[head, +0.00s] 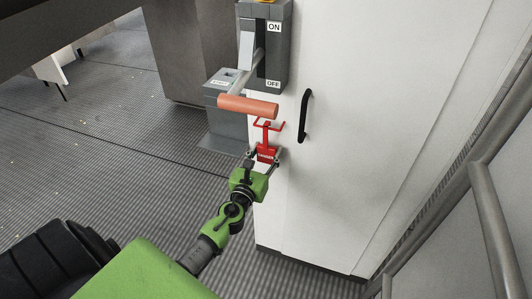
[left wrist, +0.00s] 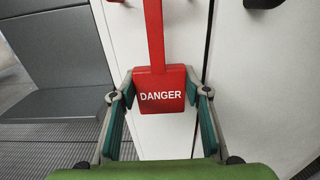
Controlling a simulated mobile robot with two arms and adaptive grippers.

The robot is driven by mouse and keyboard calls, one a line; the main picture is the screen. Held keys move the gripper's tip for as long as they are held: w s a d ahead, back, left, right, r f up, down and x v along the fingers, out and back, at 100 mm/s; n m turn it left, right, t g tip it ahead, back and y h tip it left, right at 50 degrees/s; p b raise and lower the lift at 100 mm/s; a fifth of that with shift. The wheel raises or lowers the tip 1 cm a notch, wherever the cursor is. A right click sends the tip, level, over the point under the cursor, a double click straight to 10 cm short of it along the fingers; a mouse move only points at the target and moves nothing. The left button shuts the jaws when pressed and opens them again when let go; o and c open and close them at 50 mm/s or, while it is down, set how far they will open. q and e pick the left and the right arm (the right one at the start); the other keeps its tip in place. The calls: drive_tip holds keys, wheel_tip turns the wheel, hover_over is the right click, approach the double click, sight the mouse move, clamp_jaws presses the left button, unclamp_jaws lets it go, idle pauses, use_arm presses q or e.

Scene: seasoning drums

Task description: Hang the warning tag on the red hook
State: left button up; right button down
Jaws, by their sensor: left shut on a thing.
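The red warning tag (head: 266,153) is in front of the white cabinet's left edge, below the orange lever handle. It reads DANGER in the left wrist view (left wrist: 161,98), where its red stem rises out of the top of the frame. In the head view the stem ends in a thin red frame-like top (head: 268,124). My left gripper (head: 264,160) is shut on the tag's plate, with one finger on each side (left wrist: 161,105). I cannot clearly separate the red hook from the tag's top, nor tell whether they touch. My right gripper is not in view.
A grey switch box (head: 264,45) marked ON and OFF has a lever with an orange handle (head: 247,105) sticking out just above the tag. A black handle (head: 305,116) is on the white cabinet (head: 390,100). A grey pedestal (head: 226,120) stands behind. Open floor lies left.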

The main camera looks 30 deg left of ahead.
use_arm(q)
drive_tip(key=o, duration=1.2)
